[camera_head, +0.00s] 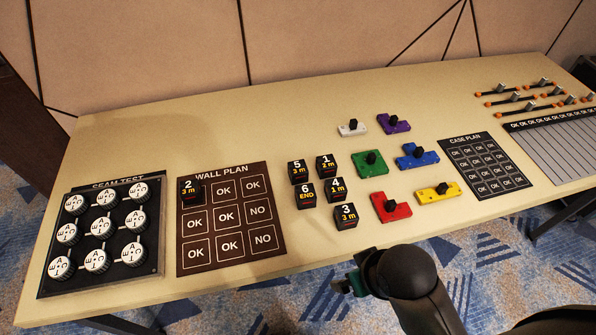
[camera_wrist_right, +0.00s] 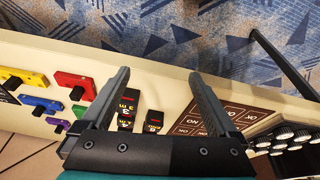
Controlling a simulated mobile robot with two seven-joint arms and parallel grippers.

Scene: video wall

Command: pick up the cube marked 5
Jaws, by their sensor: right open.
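The cube marked 5 (camera_head: 298,171) is black with "5" in white and "3 m" in yellow. It sits at the back left of a cluster of similar black cubes on the table, left of the cube marked 1 (camera_head: 325,165) and behind the cube marked 6 (camera_head: 306,194). My right gripper (camera_head: 349,284) is at the front table edge in the head view, apart from the cubes. Its jaws stand wide open and empty in the right wrist view (camera_wrist_right: 158,76). My left gripper is not in view.
The cube marked 4 (camera_head: 336,189) and the cube marked 3 (camera_head: 346,215) are close by. The cube marked 2 (camera_head: 189,190) stands on the wall plan board (camera_head: 230,257). Coloured knobbed pieces, such as the green one (camera_head: 370,163), lie right. Table behind the cubes is clear.

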